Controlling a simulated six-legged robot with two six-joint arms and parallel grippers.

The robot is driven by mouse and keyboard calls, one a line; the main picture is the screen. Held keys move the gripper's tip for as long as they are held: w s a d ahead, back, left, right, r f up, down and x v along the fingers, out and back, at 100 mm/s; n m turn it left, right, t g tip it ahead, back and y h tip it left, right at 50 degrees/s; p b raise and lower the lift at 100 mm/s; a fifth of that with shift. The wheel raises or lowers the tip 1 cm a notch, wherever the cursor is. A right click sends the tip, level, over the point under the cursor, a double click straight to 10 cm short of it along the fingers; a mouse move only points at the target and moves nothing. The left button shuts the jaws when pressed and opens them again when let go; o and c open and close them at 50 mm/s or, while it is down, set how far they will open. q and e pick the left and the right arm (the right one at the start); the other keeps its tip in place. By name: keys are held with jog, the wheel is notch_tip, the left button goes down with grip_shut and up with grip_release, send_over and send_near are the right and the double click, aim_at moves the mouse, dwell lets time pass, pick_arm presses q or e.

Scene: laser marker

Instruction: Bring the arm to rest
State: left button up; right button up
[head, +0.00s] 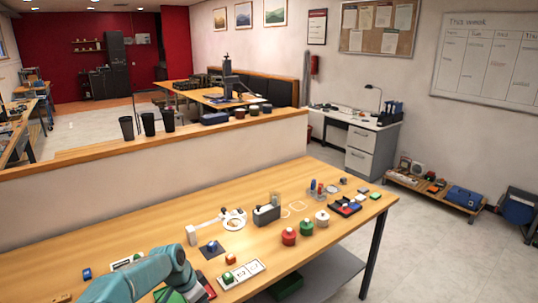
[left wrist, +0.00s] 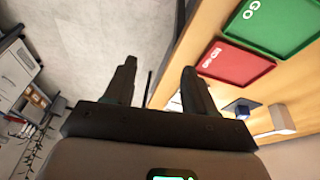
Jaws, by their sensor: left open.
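My left arm (head: 150,272) is teal and comes in from the bottom left of the head view, bent over the near-left part of the wooden workbench (head: 350,215). In the left wrist view my left gripper (left wrist: 160,88) has its two dark fingers wide apart with nothing between them. Beyond the fingers are the pale floor and the bench edge. A green GO tray (left wrist: 275,25) and a red NO-GO tray (left wrist: 236,70) lie on the bench, to the right of the fingers and apart from them. My right arm is not in view.
Near the arm are a white panel with buttons (head: 241,274) and a blue knob on a dark plate (head: 212,246). A low partition (head: 150,170) runs behind. Open floor (head: 440,260) lies to the right.

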pick_arm(q)
jog(key=s+d+f+n+g+b, duration=0.1)
jog(key=s+d+f+n+b, duration=0.3)
jog(key=s+f, duration=1.15)
jog(key=s+d+f+n, duration=0.1)
jog(key=s+f+n, duration=0.1)
jog(key=s, duration=0.7)
jog(key=s+d+f+n+h+b, duration=0.1)
jog(key=s+n, duration=0.4)
jog(key=s, duration=0.5)
notch_tip(320, 180, down, 2)
jog(key=shift+s+d+f+g, duration=0.1)
jog(key=shift+s+d+g, duration=0.15)
jog(key=shift+d, duration=0.25)
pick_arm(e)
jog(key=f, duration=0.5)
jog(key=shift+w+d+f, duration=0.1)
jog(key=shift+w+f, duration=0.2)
pick_arm(q)
jog(key=shift+w, duration=0.1)
